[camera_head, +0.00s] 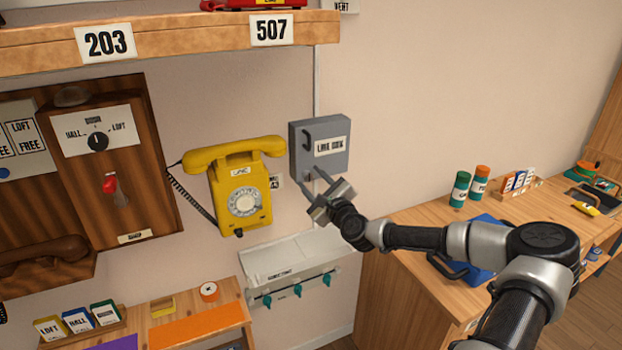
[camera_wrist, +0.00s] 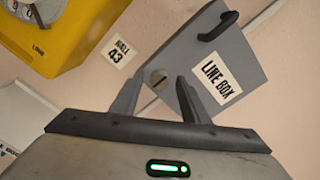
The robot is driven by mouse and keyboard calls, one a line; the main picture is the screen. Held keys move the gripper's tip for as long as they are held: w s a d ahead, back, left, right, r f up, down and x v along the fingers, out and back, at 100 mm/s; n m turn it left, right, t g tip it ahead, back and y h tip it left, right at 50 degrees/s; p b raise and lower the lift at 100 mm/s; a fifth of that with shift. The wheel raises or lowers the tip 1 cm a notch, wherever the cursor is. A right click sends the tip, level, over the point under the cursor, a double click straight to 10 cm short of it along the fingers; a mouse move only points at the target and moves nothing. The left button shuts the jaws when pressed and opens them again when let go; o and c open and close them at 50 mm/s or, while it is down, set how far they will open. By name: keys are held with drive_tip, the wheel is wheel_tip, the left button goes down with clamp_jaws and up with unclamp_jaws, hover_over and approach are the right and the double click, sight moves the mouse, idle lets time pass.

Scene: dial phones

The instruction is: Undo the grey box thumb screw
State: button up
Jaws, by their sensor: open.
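The grey box (camera_head: 322,131), labelled LINE BOX, is fixed to the wall right of the yellow phone. It has a dark handle on its front. My gripper (camera_head: 312,178) is just below the box's lower edge, with its fingers apart and nothing held. In the wrist view the grey box (camera_wrist: 232,55) fills the upper right, and my gripper (camera_wrist: 160,78) points at its lower part. No thumb screw is clearly seen in the head view.
The yellow phone (camera_head: 240,185) hangs close on the left with its coiled cord. A white tray with teal hooks (camera_head: 292,265) is below my gripper. A wooden shelf (camera_head: 180,42) juts out above. The wall right of the box is bare.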

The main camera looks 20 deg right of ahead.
drive_tip(key=shift+w, duration=0.45)
drive_tip(key=shift+c, duration=0.3)
clamp_jaws()
